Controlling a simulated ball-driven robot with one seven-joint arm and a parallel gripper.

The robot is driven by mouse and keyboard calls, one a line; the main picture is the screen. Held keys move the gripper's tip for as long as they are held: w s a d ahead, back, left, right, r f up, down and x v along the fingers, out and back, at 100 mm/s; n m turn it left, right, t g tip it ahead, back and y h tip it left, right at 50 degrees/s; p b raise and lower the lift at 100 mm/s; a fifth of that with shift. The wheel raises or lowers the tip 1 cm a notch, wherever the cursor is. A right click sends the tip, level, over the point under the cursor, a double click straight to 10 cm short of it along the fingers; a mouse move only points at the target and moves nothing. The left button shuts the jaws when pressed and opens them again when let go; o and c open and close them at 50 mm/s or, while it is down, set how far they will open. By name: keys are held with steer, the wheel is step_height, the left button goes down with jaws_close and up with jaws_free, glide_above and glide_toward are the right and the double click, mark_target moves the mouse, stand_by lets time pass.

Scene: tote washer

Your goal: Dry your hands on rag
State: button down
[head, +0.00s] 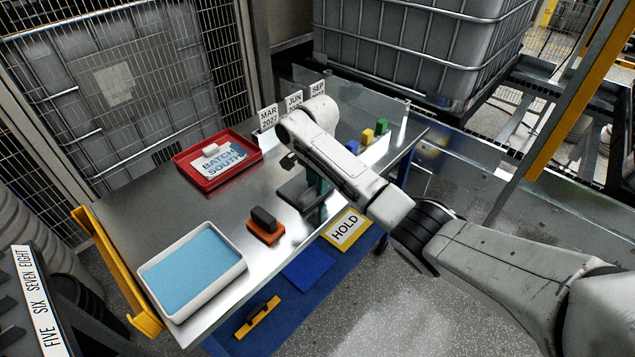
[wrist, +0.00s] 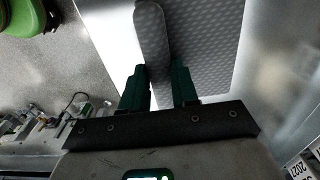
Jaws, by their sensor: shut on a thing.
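A dark grey flat pad (head: 293,194) lies on the metal table, partly hidden by my arm. In the wrist view it shows a dimpled surface (wrist: 218,50) with a raised rounded ridge (wrist: 150,35); it may be the rag, but I cannot tell for sure. My gripper (wrist: 160,76) has its green fingers on either side of the ridge and is shut on it. In the head view my gripper (head: 316,188) points down at the pad, and its fingertips are mostly hidden.
A white tray (head: 238,268) with a light blue surface inside stands at the near left. An orange block with a dark top (head: 270,237) sits beside the pad. A red tray (head: 183,179) lies behind, near date cards (head: 268,117). Small coloured blocks (head: 367,137) stand at the right.

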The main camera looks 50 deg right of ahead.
stand_by(0.3)
steer(key=c, duration=0.8)
jaws_free()
step_height(320, 180, up, 11)
steer(key=shift+f+p, duration=0.1)
steer(key=shift+p, duration=0.75)
